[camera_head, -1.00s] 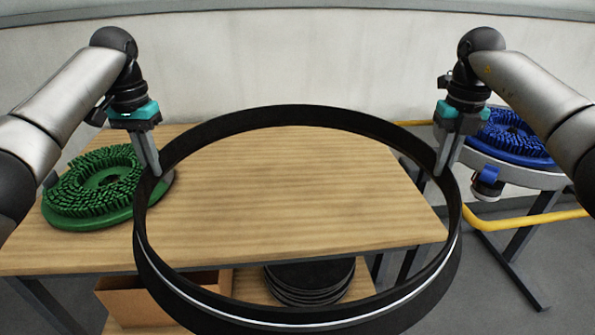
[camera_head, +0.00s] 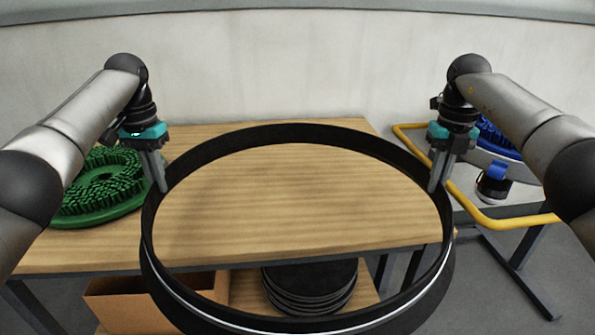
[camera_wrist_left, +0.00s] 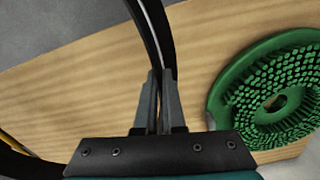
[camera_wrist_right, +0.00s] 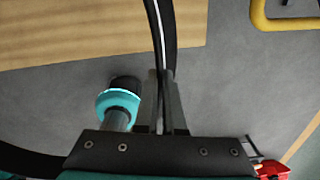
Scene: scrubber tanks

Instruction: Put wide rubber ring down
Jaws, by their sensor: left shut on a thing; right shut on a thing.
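The wide rubber ring (camera_head: 300,326) is a large black hoop with a pale stripe around its side. My left gripper (camera_head: 160,188) is shut on its left wall, and my right gripper (camera_head: 437,188) is shut on its right wall. The ring's wall also shows between the fingers in the left wrist view (camera_wrist_left: 152,30) and the right wrist view (camera_wrist_right: 160,30). The ring is held roughly level, its near part reaching out past the table's front edge. The wooden table (camera_head: 290,200) shows through it. I cannot tell the gap between ring and tabletop.
A green round brush (camera_head: 100,190) lies at the table's left. A blue brush (camera_head: 500,138) is at the right, near a yellow rail (camera_head: 500,222). Below the tabletop are a cardboard box (camera_head: 150,300) and a stack of black discs (camera_head: 310,288). The table's middle is bare.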

